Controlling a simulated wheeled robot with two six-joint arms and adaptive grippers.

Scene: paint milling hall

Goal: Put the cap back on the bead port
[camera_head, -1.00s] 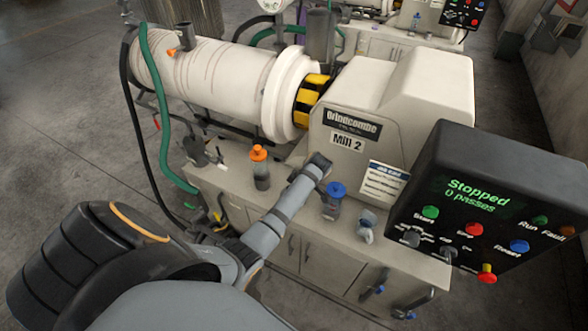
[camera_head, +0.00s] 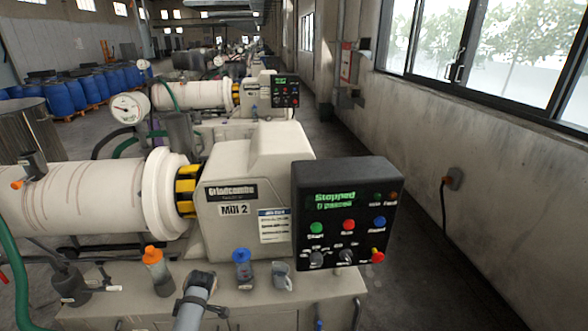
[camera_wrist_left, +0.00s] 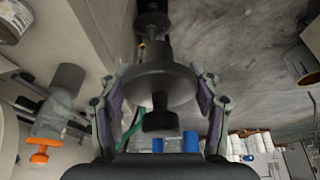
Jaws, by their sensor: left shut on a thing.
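My left gripper (camera_wrist_left: 158,100) shows in the left wrist view with a finger on each side of a dark grey round piece with a black knob (camera_wrist_left: 160,121). It is shut on this piece, which looks like the cap. Part of the wider background is hidden behind it. A dark stub with an orange handle (camera_head: 35,165) stands on the white mill vessel (camera_head: 95,195) in the head view; I cannot tell whether it is the bead port. My right gripper is not seen.
A grey tube (camera_wrist_left: 65,88) with an orange handle (camera_wrist_left: 40,150) is left of the gripper in the wrist view.

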